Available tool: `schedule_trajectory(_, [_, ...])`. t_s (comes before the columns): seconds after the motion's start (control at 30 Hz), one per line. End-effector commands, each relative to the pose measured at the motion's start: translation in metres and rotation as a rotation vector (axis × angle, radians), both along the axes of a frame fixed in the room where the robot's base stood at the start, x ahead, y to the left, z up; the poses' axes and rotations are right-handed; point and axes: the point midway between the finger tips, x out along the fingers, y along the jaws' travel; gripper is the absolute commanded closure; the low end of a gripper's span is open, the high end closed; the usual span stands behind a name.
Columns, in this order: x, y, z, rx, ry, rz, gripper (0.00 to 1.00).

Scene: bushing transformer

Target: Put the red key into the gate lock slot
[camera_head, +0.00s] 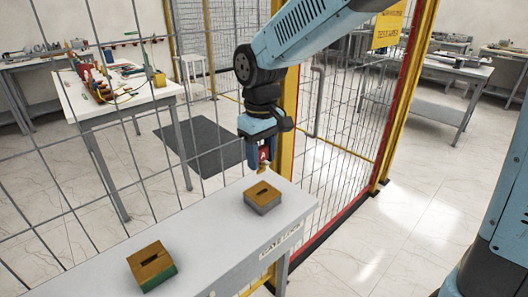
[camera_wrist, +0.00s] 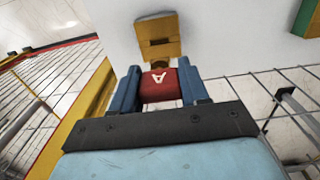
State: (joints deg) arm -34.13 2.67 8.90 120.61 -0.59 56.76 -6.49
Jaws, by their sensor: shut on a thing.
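A grey box with a brass top and a dark slot (camera_head: 262,194) stands at the right end of the shelf, below and close to the key. In the wrist view, the red key (camera_wrist: 159,86) sits between the fingers (camera_wrist: 160,88), and the slotted brass top (camera_wrist: 157,40) is just beyond it. The key appears above the box, apart from the slot; its tip is partly hidden in the wrist view.
A second slotted box with a green base (camera_head: 152,268) stands further left on the grey shelf (camera_head: 215,235). A label that seems to begin with "GATE" (camera_head: 281,240) is on the shelf front. A wire fence (camera_head: 60,190) and yellow post (camera_head: 287,120) stand close to the arm.

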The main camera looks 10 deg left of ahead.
Motion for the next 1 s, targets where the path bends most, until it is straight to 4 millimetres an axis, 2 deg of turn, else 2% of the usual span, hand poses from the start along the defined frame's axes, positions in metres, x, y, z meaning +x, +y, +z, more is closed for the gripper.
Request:
schedule_trajectory(0.23, [0.000,-0.003,-0.005,0.000,0.001,-0.004,0.86])
schedule_trajectory(0.8, [-0.001,-0.001,-0.043,-0.001,0.002,0.002,0.86])
schedule_trajectory(1.0, [-0.002,0.000,-0.050,0.001,0.001,0.004,0.86])
